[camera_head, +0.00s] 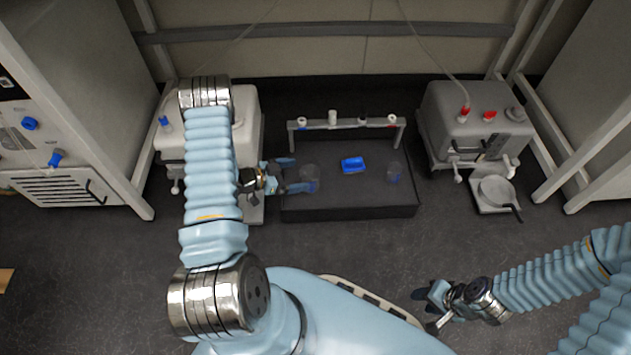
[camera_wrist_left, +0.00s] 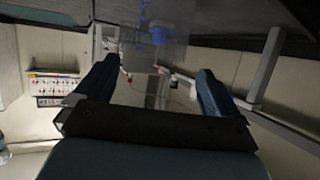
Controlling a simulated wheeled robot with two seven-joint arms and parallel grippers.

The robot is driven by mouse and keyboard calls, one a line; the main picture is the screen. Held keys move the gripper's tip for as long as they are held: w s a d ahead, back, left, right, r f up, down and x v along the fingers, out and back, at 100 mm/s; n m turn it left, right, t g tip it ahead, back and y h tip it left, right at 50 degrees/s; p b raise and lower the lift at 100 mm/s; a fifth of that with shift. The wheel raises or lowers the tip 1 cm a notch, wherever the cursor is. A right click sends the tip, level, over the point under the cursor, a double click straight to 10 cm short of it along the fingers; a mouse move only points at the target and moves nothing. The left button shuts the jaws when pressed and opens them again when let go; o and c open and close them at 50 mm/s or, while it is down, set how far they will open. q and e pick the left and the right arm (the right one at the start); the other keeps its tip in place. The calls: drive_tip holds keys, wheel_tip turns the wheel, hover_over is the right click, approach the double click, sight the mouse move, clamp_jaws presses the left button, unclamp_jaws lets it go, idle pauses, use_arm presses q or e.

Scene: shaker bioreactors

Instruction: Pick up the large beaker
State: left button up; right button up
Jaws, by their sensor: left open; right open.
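A clear beaker (camera_head: 311,171), which looks the larger of two, stands on the left part of the black bench (camera_head: 345,207). A second clear beaker (camera_head: 394,173) stands on the right part. My left gripper (camera_head: 291,175) is open just left of the larger beaker, with its fingers pointing right toward it. I cannot tell whether the near finger touches or overlaps the glass. The left wrist view shows the spread fingers (camera_wrist_left: 155,90) with a faint see-through shape and blue beyond them. My right gripper (camera_head: 428,309) is open and empty at the lower right, away from the bench.
A blue block (camera_head: 352,164) lies between the beakers. Machines stand left (camera_head: 255,125) and right (camera_head: 470,125) of the bench. A small pan (camera_head: 496,190) is at right. The floor in front is clear.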

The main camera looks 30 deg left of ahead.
sight(318, 173)
use_arm(q)
drive_tip(key=x, duration=0.3)
drive_tip(key=shift+f, duration=0.1)
drive_tip(key=x, duration=0.2)
drive_tip(key=b+x, duration=0.1)
drive_tip(key=x, duration=0.1)
drive_tip(key=shift+f, duration=0.4)
drive_tip(key=shift+w+d+f, duration=0.1)
drive_tip(key=shift+w+d, duration=0.1)
drive_tip(key=shift+w, duration=0.2)
drive_tip(key=c, duration=1)
drive_tip(key=shift+c, duration=0.2)
